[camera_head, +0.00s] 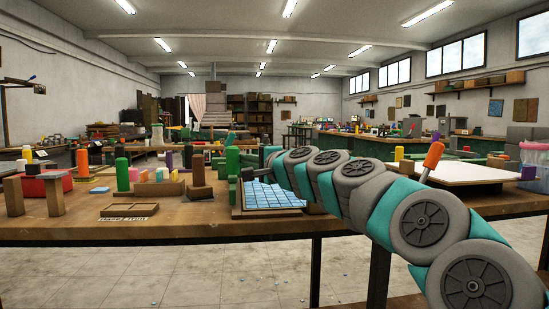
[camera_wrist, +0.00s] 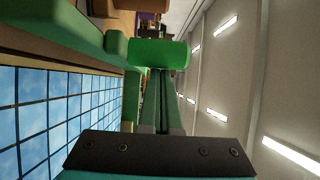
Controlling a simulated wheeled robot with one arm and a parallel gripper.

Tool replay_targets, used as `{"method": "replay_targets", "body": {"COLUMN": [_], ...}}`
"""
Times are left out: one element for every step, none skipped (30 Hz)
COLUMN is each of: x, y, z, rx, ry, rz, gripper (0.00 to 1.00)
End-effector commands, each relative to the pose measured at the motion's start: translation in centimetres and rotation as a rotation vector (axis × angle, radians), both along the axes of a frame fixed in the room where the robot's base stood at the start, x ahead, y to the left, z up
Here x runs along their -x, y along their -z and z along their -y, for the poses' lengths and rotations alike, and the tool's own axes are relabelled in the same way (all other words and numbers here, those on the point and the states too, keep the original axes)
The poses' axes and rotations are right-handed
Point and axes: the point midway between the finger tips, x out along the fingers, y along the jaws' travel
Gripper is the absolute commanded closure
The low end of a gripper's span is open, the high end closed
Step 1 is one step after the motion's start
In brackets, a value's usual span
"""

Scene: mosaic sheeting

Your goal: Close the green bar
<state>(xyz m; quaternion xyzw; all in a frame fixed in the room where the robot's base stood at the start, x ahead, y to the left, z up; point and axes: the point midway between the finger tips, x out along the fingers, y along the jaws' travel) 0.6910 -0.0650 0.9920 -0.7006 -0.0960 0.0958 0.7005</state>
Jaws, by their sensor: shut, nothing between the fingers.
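A blue tiled mosaic sheet (camera_head: 272,196) lies in a wooden frame on the bench, beneath the end of my arm. Several green pieces stand by its far left edge, including a green upright (camera_head: 232,160). In the wrist view, the tiles (camera_wrist: 62,110) fill the left side, with a long green bar (camera_wrist: 62,28) along the frame. A bright green cylinder (camera_wrist: 158,53) lies across the view just beyond my gripper (camera_wrist: 164,72). My gripper is shut and empty, its fingertips at or very near the cylinder; I cannot tell whether they touch.
A small wooden tray (camera_head: 130,210) lies on the bench at left. A white board (camera_head: 455,172) and a clear tub (camera_head: 534,165) are at right. The bench's front left is fairly clear.

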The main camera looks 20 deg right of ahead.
Motion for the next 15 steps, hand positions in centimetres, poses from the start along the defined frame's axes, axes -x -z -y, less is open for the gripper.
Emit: {"method": "replay_targets", "body": {"x": [-0.2,-0.3,-0.4,-0.4,-0.5,-0.5,-0.6,-0.6,-0.6,-0.6,-0.6,-0.6,-0.6,-0.6,-0.7], "y": [-0.1,-0.1,0.0,0.0,0.0,0.0,0.0,0.0,0.1,0.1,0.1,0.1,0.1,0.1,0.1], "z": [-0.8,-1.2,-1.5,-1.8,-2.0,-2.2,-2.3,-2.4,-2.5,-2.6,-2.6,-2.6,-2.6,-2.6,-2.7], "rx": [0.001,0.001,0.002,0.002,0.002,0.001,0.001,0.001,0.001,0.001,0.000,0.000,0.000,0.000,0.001], "ry": [-0.003,-0.002,-0.001,-0.001,0.000,0.000,0.000,-0.001,-0.001,-0.001,-0.001,-0.001,-0.001,-0.001,-0.002], "rz": [-0.001,-0.001,0.001,0.000,0.000,-0.001,-0.001,-0.001,-0.001,-0.001,-0.001,-0.001,-0.001,-0.001,-0.002], "gripper": [1.00,1.00,1.00,1.00,1.00,1.00,1.00,1.00,1.00,1.00,1.00,1.00,1.00,1.00,1.00]}}
